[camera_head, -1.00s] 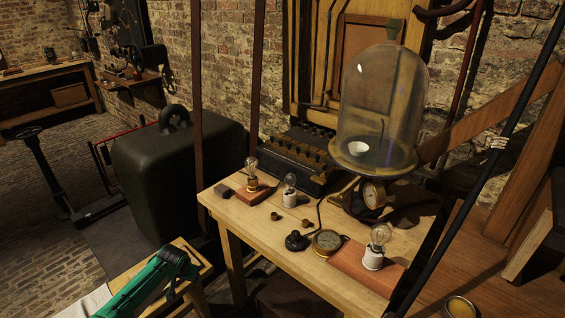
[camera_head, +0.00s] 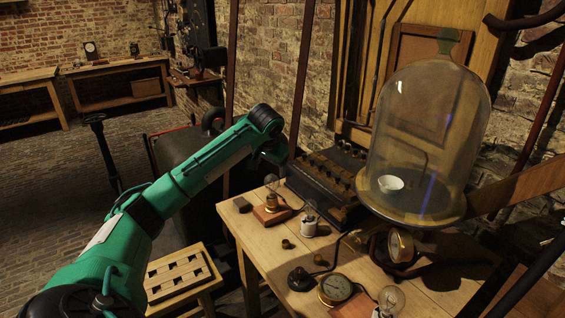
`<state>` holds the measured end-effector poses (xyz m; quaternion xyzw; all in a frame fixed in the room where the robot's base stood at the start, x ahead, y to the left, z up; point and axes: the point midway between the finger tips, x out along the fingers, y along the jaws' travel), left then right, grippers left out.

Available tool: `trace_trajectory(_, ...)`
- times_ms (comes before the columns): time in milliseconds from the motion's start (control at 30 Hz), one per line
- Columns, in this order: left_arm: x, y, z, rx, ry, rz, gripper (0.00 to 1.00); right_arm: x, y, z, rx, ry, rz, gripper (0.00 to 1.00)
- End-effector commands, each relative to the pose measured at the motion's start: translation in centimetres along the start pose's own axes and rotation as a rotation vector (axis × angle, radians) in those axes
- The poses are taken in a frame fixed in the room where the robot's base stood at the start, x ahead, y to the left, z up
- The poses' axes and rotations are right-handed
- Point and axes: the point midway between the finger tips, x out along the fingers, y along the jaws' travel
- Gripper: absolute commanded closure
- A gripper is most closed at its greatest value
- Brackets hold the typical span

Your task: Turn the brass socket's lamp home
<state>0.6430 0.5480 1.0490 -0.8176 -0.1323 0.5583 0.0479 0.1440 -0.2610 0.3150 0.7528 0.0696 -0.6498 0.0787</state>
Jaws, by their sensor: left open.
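The brass socket (camera_head: 271,206) stands on a small reddish wooden base at the left of the table. A clear glass lamp (camera_head: 271,184) sits upright in it; I cannot tell how far it is screwed in. My left gripper (camera_head: 279,158) is above and behind this lamp, small and dark at the end of my green arm. It is open and apart from the lamp, with nothing seen between its fingers. My right gripper is not in view.
A second lamp in a white socket (camera_head: 309,226) stands close to the right. A black device (camera_head: 325,185) and a glass bell jar (camera_head: 425,140) stand behind. A brass gauge (camera_head: 335,289) and another lamp (camera_head: 390,298) are at the front. A slotted wooden rack (camera_head: 178,275) is lower left.

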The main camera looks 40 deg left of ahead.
Motion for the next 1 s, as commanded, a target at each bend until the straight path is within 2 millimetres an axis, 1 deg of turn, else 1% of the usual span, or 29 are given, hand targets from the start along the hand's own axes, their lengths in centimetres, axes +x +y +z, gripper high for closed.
trace_trajectory(33, 0.7, 0.0, 0.1, 0.000, -0.004, 0.000, 0.27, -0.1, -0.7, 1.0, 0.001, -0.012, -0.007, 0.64)
trace_trajectory(100, 1.9, 0.0, 0.1, 0.000, -0.004, -0.001, 0.27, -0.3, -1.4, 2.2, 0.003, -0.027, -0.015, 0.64)
trace_trajectory(200, 3.9, 0.1, 0.1, -0.001, -0.004, 0.001, 0.27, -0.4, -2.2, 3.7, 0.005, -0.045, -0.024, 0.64)
trace_trajectory(267, 5.1, 0.1, 0.1, -0.001, -0.004, 0.001, 0.27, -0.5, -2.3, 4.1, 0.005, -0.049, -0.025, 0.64)
trace_trajectory(400, 7.9, 0.0, 0.1, 0.000, -0.003, 0.000, 0.27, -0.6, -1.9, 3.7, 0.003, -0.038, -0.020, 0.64)
trace_trajectory(600, 11.1, 0.1, 0.0, 0.000, -0.002, 0.001, 0.27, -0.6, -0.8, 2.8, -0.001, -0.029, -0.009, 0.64)
trace_trajectory(700, 12.1, 0.1, 0.0, 0.000, -0.001, 0.001, 0.27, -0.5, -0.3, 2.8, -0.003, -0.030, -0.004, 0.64)
trace_trajectory(800, 12.6, 0.1, 0.0, 0.000, 0.000, 0.001, 0.27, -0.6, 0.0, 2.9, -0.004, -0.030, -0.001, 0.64)
trace_trajectory(1000, 12.9, 0.1, 0.0, 0.001, 0.001, 0.000, 0.27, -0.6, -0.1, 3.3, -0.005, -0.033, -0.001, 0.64)
